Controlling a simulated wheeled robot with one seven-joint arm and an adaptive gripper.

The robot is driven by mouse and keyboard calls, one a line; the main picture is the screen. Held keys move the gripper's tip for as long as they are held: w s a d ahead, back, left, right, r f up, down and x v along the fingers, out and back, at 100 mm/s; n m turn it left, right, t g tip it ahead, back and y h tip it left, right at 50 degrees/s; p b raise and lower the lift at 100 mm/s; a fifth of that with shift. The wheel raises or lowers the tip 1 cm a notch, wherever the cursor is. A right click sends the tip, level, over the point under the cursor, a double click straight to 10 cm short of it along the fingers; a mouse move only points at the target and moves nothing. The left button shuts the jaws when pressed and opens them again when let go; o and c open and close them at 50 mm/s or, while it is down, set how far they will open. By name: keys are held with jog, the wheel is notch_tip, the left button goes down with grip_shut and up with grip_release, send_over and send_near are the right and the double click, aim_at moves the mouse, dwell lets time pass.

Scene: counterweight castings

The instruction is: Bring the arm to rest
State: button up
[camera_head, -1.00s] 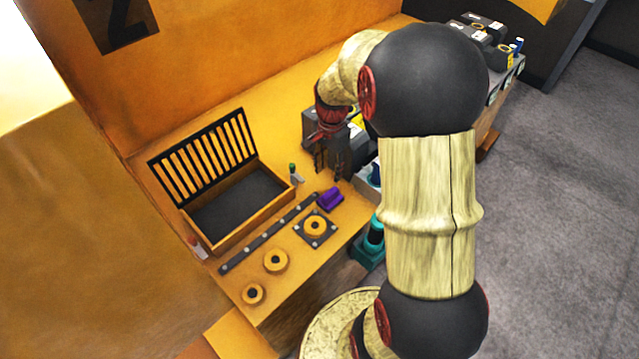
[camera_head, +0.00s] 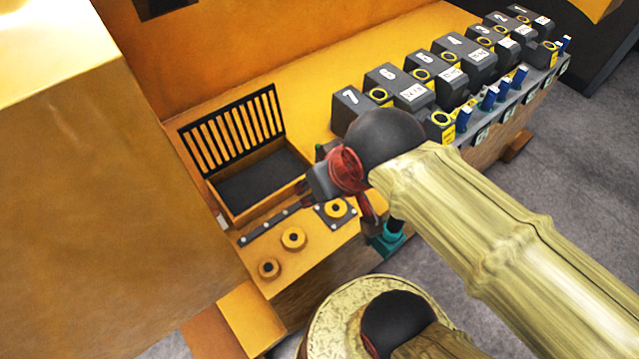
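My arm (camera_head: 500,225) crosses the right half of the view, from the lower right up to a dark round joint (camera_head: 385,135) with a red cap. This joint stands in front of the bench near the slatted tray. Dark red and grey parts of my arm show below and left of the joint. No held object is visible.
An orange bench (camera_head: 290,85) carries a row of numbered dark castings (camera_head: 465,55) at the back right. A black-floored tray (camera_head: 262,185) with a slatted back stands left of my arm. Grey floor (camera_head: 595,150) is open at right.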

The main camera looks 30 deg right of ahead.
jog(key=shift+w, duration=0.1)
notch_tip(320, 180, down, 9)
jog(key=b, duration=0.8)
jog(key=shift+r+b, duration=0.2)
jog(key=shift+b, duration=0.1)
jog(key=shift+c, duration=0.2)
